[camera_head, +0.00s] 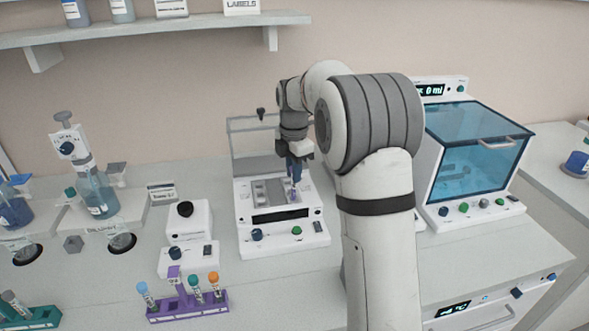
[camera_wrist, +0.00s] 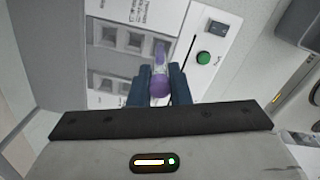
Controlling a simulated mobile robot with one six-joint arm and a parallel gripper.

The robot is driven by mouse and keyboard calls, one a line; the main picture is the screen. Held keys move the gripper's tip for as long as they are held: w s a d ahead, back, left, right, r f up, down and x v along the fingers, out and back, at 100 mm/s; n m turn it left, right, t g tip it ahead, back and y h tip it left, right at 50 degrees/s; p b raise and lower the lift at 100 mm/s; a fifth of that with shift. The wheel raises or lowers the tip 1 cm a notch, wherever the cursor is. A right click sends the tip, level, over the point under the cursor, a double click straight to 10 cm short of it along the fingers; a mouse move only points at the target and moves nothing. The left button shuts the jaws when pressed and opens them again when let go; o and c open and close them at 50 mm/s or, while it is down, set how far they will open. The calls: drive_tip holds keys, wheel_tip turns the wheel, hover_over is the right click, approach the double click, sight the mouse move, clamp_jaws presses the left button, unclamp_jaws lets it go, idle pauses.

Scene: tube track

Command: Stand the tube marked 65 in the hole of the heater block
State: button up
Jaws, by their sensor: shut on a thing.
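My gripper (camera_head: 295,172) is shut on a purple-capped tube (camera_wrist: 160,87), with one dark blue finger on each side of it in the wrist view. The mark on this tube cannot be read. The gripper and tube are over the right part of the white heater unit (camera_head: 284,236), beside its grey heater block (camera_head: 262,190). The block's openings show in the wrist view (camera_wrist: 108,38), to the left of the tube. Whether the tube's lower end is inside a hole or above it I cannot tell.
A purple rack (camera_head: 215,303) with several capped tubes stands at front left. A small white device (camera_head: 188,222) is left of the heater unit. The unit's raised clear lid (camera_head: 250,135) is behind the block. A blue-windowed machine (camera_head: 475,160) stands at right.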

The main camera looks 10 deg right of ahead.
drive_tip(key=shift+f, duration=0.1)
idle(0.3)
drive_tip(key=shift+f+b, duration=0.3)
drive_tip(key=shift+f, duration=0.2)
drive_tip(key=o, duration=0.8)
drive_tip(key=shift+o, duration=0.2)
wheel_tip(320, 180, up, 7)
drive_tip(key=shift+f, duration=0.1)
drive_tip(key=shift+r, duration=0.5)
